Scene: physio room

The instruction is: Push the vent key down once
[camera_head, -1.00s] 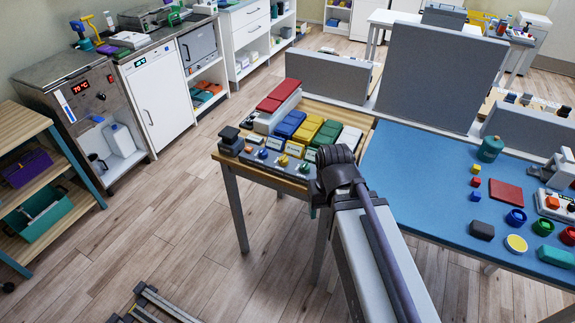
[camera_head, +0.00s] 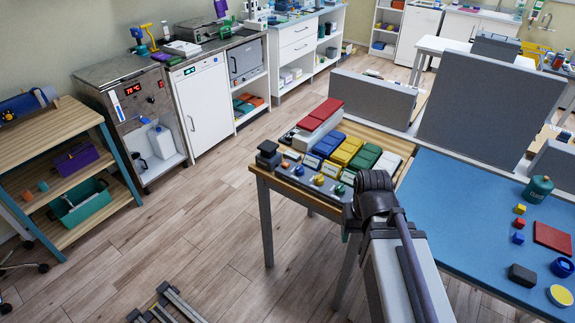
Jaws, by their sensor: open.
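I cannot make out a key marked as vent. A steel unit (camera_head: 127,106) at the left of the wall counter has a lit red temperature display (camera_head: 132,88) and a small red spot beside it, too small to identify. A row of coloured knobs (camera_head: 319,180) lies along the front of the wooden table, with several coloured pads behind it. My arm reaches up from the bottom, its dark joint in front of this table's right end. My gripper's fingers do not show, so their place relative to any key is hidden.
The wooden table (camera_head: 272,174) carries a dark block (camera_head: 268,155) at its left corner. A blue-topped table (camera_head: 460,205) with small items adjoins on the right, below grey panels (camera_head: 490,100). A wooden shelf cart (camera_head: 60,140) stands at left. Open floor (camera_head: 200,230) lies between.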

